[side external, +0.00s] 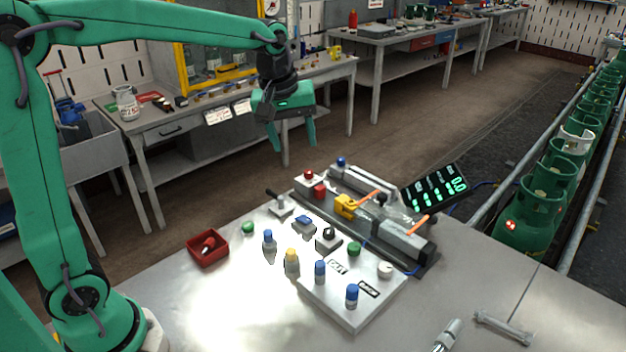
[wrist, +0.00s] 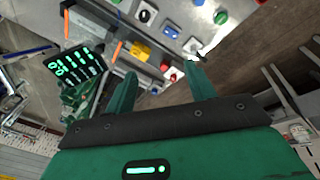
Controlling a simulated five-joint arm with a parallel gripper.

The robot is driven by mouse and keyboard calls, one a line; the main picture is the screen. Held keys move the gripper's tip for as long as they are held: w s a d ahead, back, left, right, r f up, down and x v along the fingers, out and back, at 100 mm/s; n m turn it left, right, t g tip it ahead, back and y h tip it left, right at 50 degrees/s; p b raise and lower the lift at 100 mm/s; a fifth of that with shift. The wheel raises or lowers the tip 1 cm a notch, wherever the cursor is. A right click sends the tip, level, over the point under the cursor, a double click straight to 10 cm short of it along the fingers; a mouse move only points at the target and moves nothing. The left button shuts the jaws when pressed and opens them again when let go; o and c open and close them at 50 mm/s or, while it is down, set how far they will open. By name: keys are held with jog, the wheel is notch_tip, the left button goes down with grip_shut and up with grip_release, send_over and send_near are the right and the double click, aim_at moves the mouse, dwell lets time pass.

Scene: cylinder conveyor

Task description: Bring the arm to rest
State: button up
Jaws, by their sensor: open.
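My green arm reaches from the left across the top of the side view. My gripper (side external: 292,146) hangs from its end, above and behind the far edge of the metal table (side external: 215,320). Its two green fingers point down and stand apart, with nothing between them. In the wrist view my gripper (wrist: 160,88) also shows both fingers spread, with the table's devices beyond them. It touches nothing that I can see.
The table holds a button panel (side external: 345,312), a red tray (side external: 207,248), a clamp fixture (side external: 375,215) and a lit digital display (side external: 435,188). Green gas cylinders (side external: 530,215) line the conveyor at right. A workbench (side external: 180,130) stands behind my gripper.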

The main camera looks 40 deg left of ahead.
jog(key=s+f+m+t, duration=0.1)
jog(key=s+m, duration=0.8)
jog(key=s, duration=1.2)
jog(key=shift+f+t, duration=0.3)
jog(key=shift+t, duration=0.6)
